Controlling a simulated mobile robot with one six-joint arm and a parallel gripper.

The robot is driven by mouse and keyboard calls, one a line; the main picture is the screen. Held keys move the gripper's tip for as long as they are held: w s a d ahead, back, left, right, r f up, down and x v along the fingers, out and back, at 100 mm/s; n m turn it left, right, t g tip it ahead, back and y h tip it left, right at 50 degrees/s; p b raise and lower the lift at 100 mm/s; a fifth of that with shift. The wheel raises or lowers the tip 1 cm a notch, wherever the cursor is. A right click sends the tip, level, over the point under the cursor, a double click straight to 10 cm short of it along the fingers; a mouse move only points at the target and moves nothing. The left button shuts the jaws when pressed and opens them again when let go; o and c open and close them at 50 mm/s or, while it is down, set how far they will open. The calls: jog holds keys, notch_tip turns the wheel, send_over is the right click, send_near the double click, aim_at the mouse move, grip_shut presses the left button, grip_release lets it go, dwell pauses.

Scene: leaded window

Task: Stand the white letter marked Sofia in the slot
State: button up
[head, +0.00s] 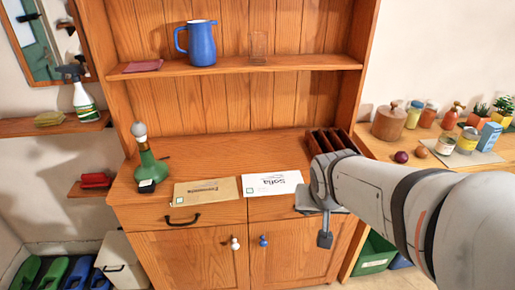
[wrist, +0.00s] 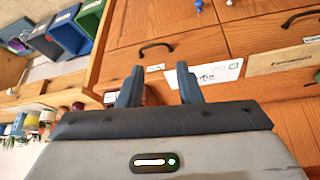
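The white letter marked Sofia (head: 272,183) lies flat on the cabinet top, near its front edge. It also shows in the wrist view (wrist: 220,72), partly behind one finger. A dark wooden rack with slots (head: 332,141) stands on the cabinet top to the letter's right; my arm hides its lower part. My gripper (head: 322,222) is at the cabinet's front edge, right of the letter and apart from it. In the wrist view my gripper (wrist: 160,80) has its two fingers well apart, with nothing held between them.
A brown envelope (head: 205,191) lies left of the letter, close to it. A green lamp-like bottle (head: 149,165) stands further left. A blue jug (head: 201,43) and a glass (head: 258,46) are on the shelf above. A side counter at right holds jars and an onion (head: 401,157).

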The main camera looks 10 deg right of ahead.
aim_at(284, 192)
jog(key=w+d+f+m+t+b, duration=0.2)
jog(key=w+d+f+t, duration=0.15)
jog(key=w, duration=0.35)
jog(key=w+d+f+m+t+b, duration=0.2)
jog(key=w+f+b, duration=0.15)
jog(key=w, duration=0.25)
jog(key=w+a+f+m+t+y+b, duration=0.35)
jog(key=f+m+y+b, duration=0.2)
jog(key=f+y, duration=0.45)
jog(key=shift+n+t+y, duration=0.35)
jog(key=shift+t+y, duration=0.05)
jog(key=shift+y, duration=0.3)
jog(key=w+a, duration=0.2)
jog(key=w+a+r+b, duration=0.1)
jog(key=w+a, duration=0.1)
jog(key=shift+w+a+r, duration=0.15)
jog(key=shift+w+a, duration=0.2)
jog(key=shift+w, duration=0.05)
jog(key=shift+c, duration=0.2)
grip_shut()
